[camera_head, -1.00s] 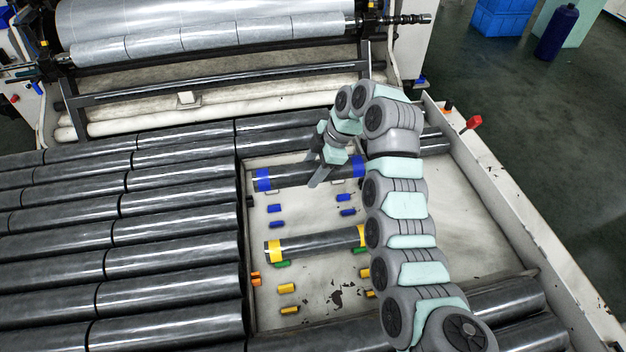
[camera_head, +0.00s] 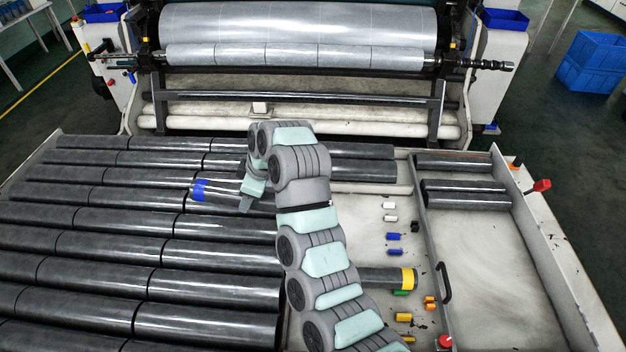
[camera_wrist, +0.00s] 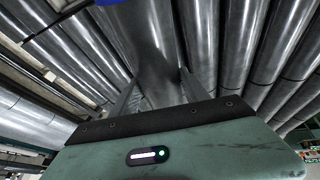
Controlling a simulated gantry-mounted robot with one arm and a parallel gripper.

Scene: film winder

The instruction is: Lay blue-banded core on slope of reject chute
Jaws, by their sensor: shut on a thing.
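The blue-banded core is a dark tube with a blue band (camera_head: 200,190) showing at its left end. My gripper (camera_head: 246,202) is shut on it and holds it over the rows of dark rollers, left of the peg bay. My arm hides the core's right part. In the wrist view the core (camera_wrist: 150,40) lies between the fingers, with a bit of blue band at the top edge. A pale panel (camera_head: 480,260) with dark cores at its far end lies at the right; I cannot tell whether it is the reject chute's slope.
A yellow-banded core (camera_head: 380,278) lies in the peg bay, partly behind my arm. A divider with a black handle (camera_head: 444,283) and a red knob (camera_head: 445,341) separates the bay from the right panel. Dark rollers (camera_head: 200,285) fill the left. The winder (camera_head: 300,25) stands behind.

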